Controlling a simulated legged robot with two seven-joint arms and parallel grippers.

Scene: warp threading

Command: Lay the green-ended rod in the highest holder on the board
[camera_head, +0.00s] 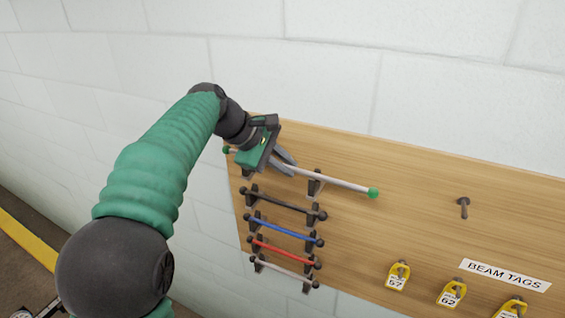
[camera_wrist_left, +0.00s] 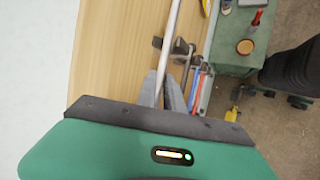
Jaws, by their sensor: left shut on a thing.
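The green-ended rod (camera_head: 335,180) is pale grey with a green ball at each end. My left gripper (camera_head: 285,162) is shut on it left of its middle, at the top of the row of holders. In the left wrist view the rod (camera_wrist_left: 171,45) runs up from between the fingers of the gripper (camera_wrist_left: 166,92). The highest holder's right bracket (camera_head: 314,183) shows just under or beside the rod; I cannot tell whether they touch. Its left bracket (camera_head: 247,173) is partly hidden by the gripper. The wooden board (camera_head: 420,195) is on the wall. My right gripper is not in view.
Below, holders carry a black rod (camera_head: 283,202), a blue rod (camera_head: 283,230), a red rod (camera_head: 284,252) and a grey rod (camera_head: 282,267). A bare peg (camera_head: 463,203) and yellow beam tags (camera_head: 398,276) are at the right. In the wrist view, a green table (camera_wrist_left: 235,52) stands beyond.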

